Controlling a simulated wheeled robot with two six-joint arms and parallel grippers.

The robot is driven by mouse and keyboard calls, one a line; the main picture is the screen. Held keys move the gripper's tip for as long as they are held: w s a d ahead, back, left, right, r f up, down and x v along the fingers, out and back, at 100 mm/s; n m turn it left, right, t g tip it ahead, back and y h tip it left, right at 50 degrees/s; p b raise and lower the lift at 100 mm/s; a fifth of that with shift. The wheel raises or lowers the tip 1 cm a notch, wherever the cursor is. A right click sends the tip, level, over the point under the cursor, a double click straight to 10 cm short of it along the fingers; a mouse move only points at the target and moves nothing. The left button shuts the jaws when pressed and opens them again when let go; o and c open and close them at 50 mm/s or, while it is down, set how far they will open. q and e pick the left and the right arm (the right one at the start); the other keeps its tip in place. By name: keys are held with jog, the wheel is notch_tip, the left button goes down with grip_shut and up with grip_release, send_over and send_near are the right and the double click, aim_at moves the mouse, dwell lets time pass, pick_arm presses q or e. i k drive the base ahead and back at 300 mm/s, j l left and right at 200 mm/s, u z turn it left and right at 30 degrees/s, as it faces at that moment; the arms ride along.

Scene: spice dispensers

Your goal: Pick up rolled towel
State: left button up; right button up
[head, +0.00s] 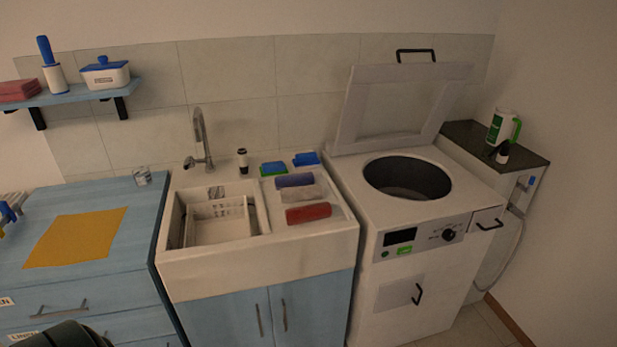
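Three rolled towels lie side by side on the ridged drainboard right of the sink basin. The blue rolled towel (294,181) is at the back, a pale beige one (303,194) is in the middle, and the red one (308,213) is nearest the front edge. All three lie roughly left to right and appear free of any gripper. Neither of my grippers is in view. A dark rounded part at the bottom left edge may be part of my arm.
The sink (217,215) holds a white rack, with a faucet (201,140) behind. Blue and green items (274,169) and a small bottle (242,160) stand behind the towels. An open top-loading washer (407,178) is at right. An orange cloth (76,237) lies on the left counter.

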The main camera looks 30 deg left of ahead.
aim_at(306, 179)
jog(key=i+u, duration=0.2)
jog(key=u, duration=0.15)
jog(key=i+u, duration=0.4)
jog(key=u, duration=0.25)
